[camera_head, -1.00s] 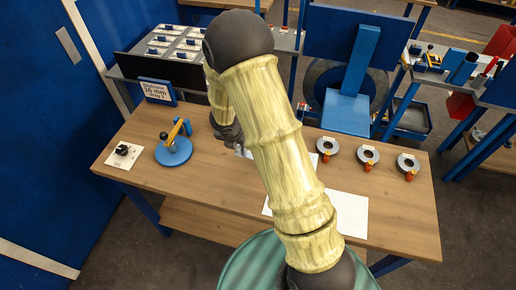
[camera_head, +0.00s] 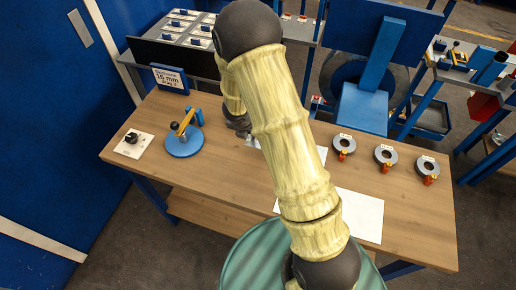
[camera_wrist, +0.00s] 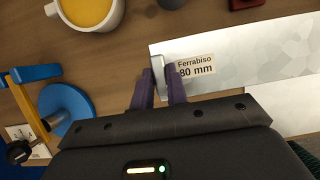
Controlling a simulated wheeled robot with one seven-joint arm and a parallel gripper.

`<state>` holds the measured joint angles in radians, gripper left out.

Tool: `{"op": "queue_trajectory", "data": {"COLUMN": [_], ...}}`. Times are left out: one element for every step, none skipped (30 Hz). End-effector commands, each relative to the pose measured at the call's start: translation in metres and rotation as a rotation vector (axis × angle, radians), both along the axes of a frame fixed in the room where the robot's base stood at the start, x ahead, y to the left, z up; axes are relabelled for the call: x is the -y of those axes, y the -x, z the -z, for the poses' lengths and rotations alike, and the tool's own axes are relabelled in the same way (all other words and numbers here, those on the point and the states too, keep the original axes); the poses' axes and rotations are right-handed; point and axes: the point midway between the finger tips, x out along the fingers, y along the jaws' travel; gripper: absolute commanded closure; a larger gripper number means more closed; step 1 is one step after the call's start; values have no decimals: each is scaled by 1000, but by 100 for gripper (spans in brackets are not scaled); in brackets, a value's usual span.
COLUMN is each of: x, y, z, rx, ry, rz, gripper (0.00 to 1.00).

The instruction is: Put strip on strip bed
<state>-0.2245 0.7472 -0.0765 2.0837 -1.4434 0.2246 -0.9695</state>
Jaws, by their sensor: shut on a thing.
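A shiny metal strip (camera_wrist: 250,60) with a label reading "Ferrabiso 80 mm" spans the upper right of the wrist view and runs out of the frame. My gripper (camera_wrist: 158,86) has its two dark purple fingers shut on a small tab at the strip's left end. In the head view my own arm hides the gripper and most of the strip. I cannot make out which thing is the strip bed.
The wooden table (camera_head: 220,180) holds a blue round-based tool (camera_head: 185,141), a switch plate (camera_head: 130,143), a white sheet (camera_head: 362,214) and three ring-shaped parts (camera_head: 385,155). A sign (camera_head: 170,79) stands at the back left. A yellow-filled cup (camera_wrist: 88,12) is near the gripper.

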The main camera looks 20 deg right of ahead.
Motion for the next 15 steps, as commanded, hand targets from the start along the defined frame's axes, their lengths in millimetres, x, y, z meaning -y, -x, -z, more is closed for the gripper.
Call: {"op": "queue_trajectory", "data": {"x": [0,0,0,0,0,0,0,0,0,0,0,0,0,0,0], "y": [0,0,0,0,0,0,0,0,0,0,0,0,0,0,0], "z": [18,23,27,30,32,32,32,32,31,31,31,31,31,31,32], "rx": [-2,-2,-1,0,0,1,1,2,2,2,2,2,1,2,0], "ry": [1,1,1,0,0,0,0,-1,-1,-1,-1,-1,0,-1,0], "rz": [-2,-2,-3,-1,-1,-1,0,1,1,1,1,1,0,1,1], "gripper": [100,100,100,100,100,100,100,100,100,100,100,100,100,100,100]}}
